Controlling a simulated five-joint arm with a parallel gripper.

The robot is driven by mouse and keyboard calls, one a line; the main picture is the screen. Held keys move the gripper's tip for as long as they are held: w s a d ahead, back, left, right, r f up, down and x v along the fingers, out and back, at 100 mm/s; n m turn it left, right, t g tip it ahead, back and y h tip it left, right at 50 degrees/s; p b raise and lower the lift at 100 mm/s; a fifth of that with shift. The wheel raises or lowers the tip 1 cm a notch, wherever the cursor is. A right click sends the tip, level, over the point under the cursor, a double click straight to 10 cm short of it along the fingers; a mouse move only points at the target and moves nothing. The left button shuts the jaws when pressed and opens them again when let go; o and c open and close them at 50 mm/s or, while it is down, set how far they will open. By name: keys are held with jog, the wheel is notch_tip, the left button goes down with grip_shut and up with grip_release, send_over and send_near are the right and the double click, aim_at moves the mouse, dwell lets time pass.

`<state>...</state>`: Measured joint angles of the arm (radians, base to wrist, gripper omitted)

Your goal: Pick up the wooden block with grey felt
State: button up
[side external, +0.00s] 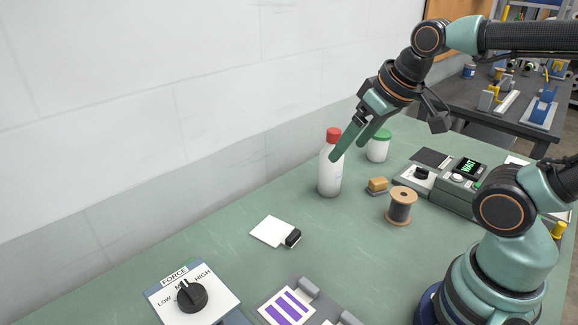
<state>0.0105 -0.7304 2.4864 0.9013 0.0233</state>
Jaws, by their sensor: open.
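The wooden block with grey felt (377,185) sits on the green tabletop, between the white bottle and the thread spool. Its wood is light brown, and a thin grey layer shows along its bottom. My gripper (347,151) is open and empty. In the picture, its two green fingers point down and left, above and to the left of the block. One finger overlaps the upper part of the white bottle (330,175) with a red cap. I cannot tell whether the finger touches the bottle.
A spool (400,207) stands close to the block's right. A white jar with a green cap (379,147) stands behind it. A grey device (455,190) with a lit display lies to the right. A white card (272,231), a force dial (192,294) and a purple-striped plate (287,307) lie nearer.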

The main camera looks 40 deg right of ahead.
jog(key=w+d+m+g, duration=0.1)
jog(key=w+d+m, duration=0.2)
jog(key=d+m, duration=0.2)
jog(key=m+g, duration=0.5)
jog(key=m, duration=1.3)
send_over(379, 180)
notch_tip(379, 180, down, 13)
jog(key=f, duration=0.6)
jog(key=shift+w+a+f, duration=0.1)
jog(key=shift+w+f, duration=0.1)
jog(key=shift+w, duration=0.05)
jog(key=shift+s+f, duration=0.15)
jog(key=shift+f, duration=1.15)
jog(key=shift+s+f, duration=0.1)
jog(key=shift+f, duration=1.2)
grip_shut()
jog(key=shift+r, duration=0.1)
